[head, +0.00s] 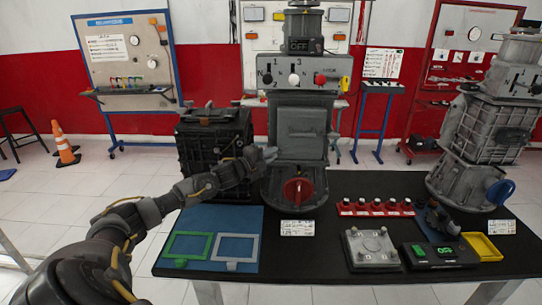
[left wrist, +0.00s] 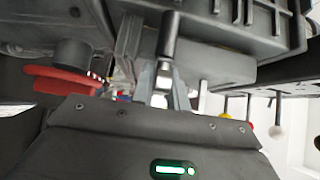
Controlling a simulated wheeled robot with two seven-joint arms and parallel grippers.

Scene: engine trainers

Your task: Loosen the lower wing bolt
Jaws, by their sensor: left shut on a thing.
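The grey engine trainer (head: 300,130) stands upright at the back of the black table, with a red handwheel (head: 297,191) low on its front. My left gripper (head: 266,155) reaches to the left side of this trainer, between it and a black ribbed box (head: 205,150). In the left wrist view, the jaws (left wrist: 163,88) are shut at the metal end of a black rod-like part, which I take for the lower wing bolt (left wrist: 170,42). The jaws and nearby housing hide part of the bolt. The red handwheel also shows there (left wrist: 62,84). My right gripper is not in view.
A blue mat (head: 190,220) with green and grey frames lies front left. Several red blocks (head: 375,207), a grey plate (head: 371,250), a dark green-marked box (head: 440,254) and a yellow tray (head: 483,247) lie front right. Another engine (head: 490,130) stands right. The front middle is clear.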

